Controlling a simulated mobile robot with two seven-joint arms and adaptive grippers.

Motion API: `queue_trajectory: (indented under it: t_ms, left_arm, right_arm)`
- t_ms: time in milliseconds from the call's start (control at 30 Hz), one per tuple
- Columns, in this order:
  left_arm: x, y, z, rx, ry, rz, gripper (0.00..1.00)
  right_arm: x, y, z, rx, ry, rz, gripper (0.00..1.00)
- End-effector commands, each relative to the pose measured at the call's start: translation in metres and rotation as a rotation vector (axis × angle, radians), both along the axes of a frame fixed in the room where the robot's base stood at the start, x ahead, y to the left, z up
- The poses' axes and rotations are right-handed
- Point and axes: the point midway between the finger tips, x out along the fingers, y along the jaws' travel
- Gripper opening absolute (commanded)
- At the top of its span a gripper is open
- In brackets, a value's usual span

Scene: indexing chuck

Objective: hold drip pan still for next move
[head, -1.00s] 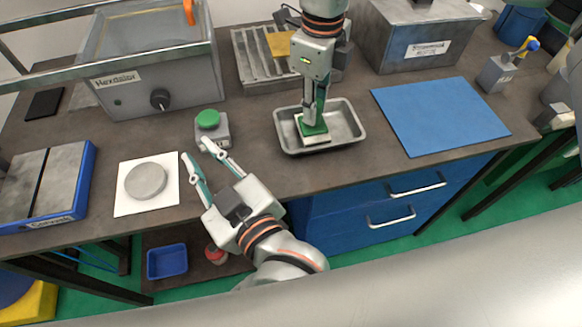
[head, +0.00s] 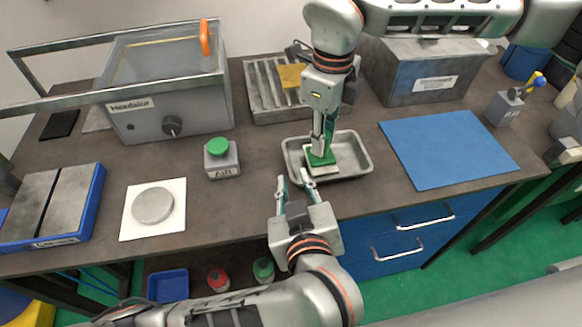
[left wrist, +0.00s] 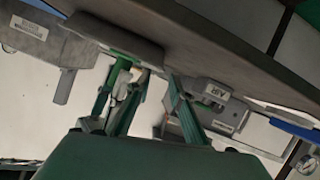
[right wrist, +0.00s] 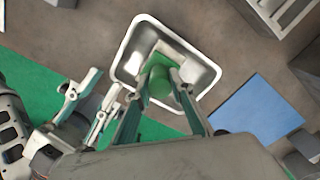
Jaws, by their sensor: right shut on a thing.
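The drip pan (head: 355,143) is a shallow metal tray lying flat on the bench near its front edge. A block with a green top (head: 321,162) and pale underside sits in its left part. My right gripper (head: 322,148) points down into the pan, shut on the block's green handle (right wrist: 160,82), which shows in the right wrist view. My left gripper (head: 293,180) is open and empty at the pan's near left corner. I cannot tell if a finger touches the rim. In the left wrist view its fingers (left wrist: 147,80) stand apart.
A block with a green button labelled AIR (head: 222,160) stands left of the pan. A slatted metal rack (head: 265,90) is behind it. A blue mat (head: 450,148) lies to the right. A white sheet with a grey disc (head: 152,206) lies at left. Bare bench separates them.

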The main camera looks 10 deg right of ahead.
Motion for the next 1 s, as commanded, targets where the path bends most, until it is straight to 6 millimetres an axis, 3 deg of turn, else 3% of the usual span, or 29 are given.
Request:
queue_trajectory:
  t_ms: [400,833,933,1000]
  left_arm:
    - [0.053,-0.002,-0.021,0.003,-0.002,0.003,0.21]
    - [0.059,-0.003,-0.024,0.001,0.0,0.002,0.21]
    - [0.059,-0.003,-0.024,0.001,0.0,0.002,0.0]
    - [0.059,-0.003,-0.024,0.001,0.0,0.002,0.0]
  right_arm:
    - [0.0,0.0,0.0,0.0,0.0,0.0,0.04]
    - [0.0,0.0,0.0,0.0,0.0,0.0,0.04]
    - [0.0,0.0,0.0,0.0,0.0,0.0,0.04]
    - [0.0,0.0,0.0,0.0,0.0,0.0,0.04]
